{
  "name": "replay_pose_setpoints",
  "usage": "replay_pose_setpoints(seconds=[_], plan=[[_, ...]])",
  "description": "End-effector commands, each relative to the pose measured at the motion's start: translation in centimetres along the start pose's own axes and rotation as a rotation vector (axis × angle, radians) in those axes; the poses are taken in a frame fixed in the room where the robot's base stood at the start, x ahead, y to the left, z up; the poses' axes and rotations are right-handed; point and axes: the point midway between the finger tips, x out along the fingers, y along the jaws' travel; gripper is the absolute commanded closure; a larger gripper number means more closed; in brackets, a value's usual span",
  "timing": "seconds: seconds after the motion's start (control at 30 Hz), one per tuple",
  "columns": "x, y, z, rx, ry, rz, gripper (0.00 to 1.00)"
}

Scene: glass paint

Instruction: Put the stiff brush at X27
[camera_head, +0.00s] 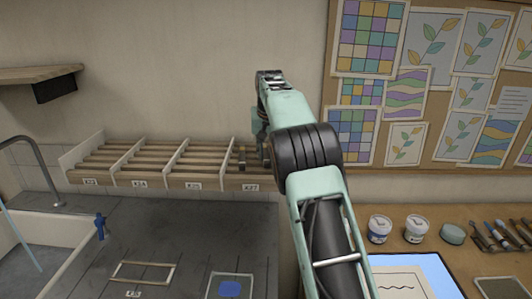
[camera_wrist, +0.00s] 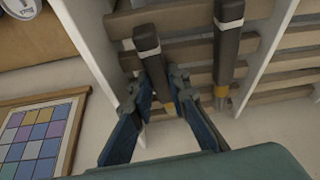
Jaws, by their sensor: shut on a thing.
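My gripper (camera_wrist: 160,88) is shut on a dark-handled brush (camera_wrist: 152,58) with a pale band and a yellowish part near its end, which I take as the stiff brush. In the head view the gripper (camera_head: 261,135) is at the rack's right end, mostly hidden by my arm. The label X27 (camera_head: 250,187) is on the rack's front edge just below it.
A similar brush (camera_wrist: 228,42) lies beside the held one, in the same bay. Thin white dividers (camera_head: 176,156) separate the slatted bays. A pinboard (camera_head: 436,165) hangs right of the arm.

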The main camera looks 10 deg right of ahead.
Motion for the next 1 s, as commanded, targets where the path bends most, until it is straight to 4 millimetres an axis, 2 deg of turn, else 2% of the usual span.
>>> replay_pose_setpoints(seconds=[0.47, 0.5, 0.67, 0.9, 1.0], plan=[[-0.11, 0.01, -0.05, 0.0, 0.0, 0.0, 1.0], [-0.11, 0.01, -0.05, 0.0, 0.0, 0.0, 0.83], [-0.11, 0.01, -0.04, 0.0, 0.0, 0.0, 0.65], [-0.06, 0.07, 0.0, 0.001, -0.001, 0.001, 0.63], [-0.05, 0.12, 0.0, 0.001, -0.001, 0.002, 0.52]])
